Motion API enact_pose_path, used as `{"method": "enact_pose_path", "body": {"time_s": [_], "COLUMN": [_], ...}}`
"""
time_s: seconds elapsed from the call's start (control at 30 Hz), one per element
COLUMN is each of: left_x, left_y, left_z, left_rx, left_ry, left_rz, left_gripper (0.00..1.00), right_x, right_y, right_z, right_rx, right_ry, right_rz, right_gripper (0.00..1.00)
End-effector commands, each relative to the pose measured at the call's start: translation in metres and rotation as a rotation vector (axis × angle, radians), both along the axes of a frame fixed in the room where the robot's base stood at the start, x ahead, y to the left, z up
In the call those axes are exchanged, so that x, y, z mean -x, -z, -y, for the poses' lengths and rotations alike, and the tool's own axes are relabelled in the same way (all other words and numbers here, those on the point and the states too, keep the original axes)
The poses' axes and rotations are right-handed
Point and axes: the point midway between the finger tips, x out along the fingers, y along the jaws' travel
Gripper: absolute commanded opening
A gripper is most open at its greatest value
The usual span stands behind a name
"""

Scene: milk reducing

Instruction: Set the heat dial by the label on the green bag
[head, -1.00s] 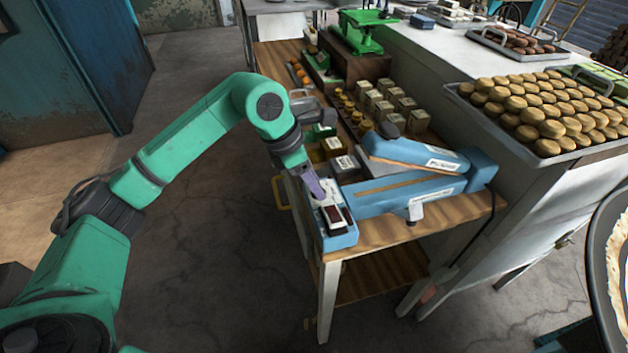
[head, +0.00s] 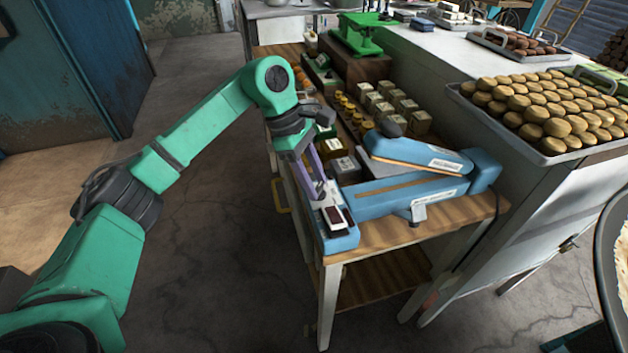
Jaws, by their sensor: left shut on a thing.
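A blue heat sealer (head: 376,203) lies on the wooden table, its hinged upper arm (head: 418,156) raised at an angle. Its control end has a pale panel with a dark red display (head: 334,217). My left gripper (head: 321,196) points down at this panel, just behind the display. Its purple fingers are shut on a small part there, which looks like the heat dial; the fingers hide it, and its setting cannot be read. I cannot make out a green bag or its label for certain. My right gripper is not in view.
A tray of round cakes (head: 480,112) sits on the counter at right. A pan rim (head: 600,265) shows at the right edge. The floor at left is clear.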

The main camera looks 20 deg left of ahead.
Motion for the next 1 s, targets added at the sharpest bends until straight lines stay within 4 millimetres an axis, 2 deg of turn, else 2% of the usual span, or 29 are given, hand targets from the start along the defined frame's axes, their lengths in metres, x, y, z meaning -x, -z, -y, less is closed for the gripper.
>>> {"method": "enact_pose_path", "body": {"time_s": [0.3, 0.7, 0.73, 0.77, 1.0], "left_x": [-0.0023, -0.0025, -0.0025, -0.0025, -0.0018], "left_y": [-0.0036, -0.004, -0.004, -0.004, -0.002], "left_z": [0.0006, 0.0005, 0.0005, 0.0005, 0.0004], "left_rx": [0.005, 0.006, 0.006, 0.006, 0.003], "left_ry": [0.092, 0.099, 0.098, 0.098, 0.1], "left_rz": [0.008, 0.009, 0.008, 0.008, 0.004], "left_gripper": [0.0, 0.0, 0.49, 0.57, 0.57], "right_x": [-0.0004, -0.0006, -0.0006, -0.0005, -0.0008], "right_y": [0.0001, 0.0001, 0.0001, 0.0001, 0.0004], "right_z": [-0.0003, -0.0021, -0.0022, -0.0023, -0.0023], "right_rx": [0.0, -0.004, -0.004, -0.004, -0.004], "right_ry": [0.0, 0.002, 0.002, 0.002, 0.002], "right_rz": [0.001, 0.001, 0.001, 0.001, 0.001], "right_gripper": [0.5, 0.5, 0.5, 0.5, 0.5]}}
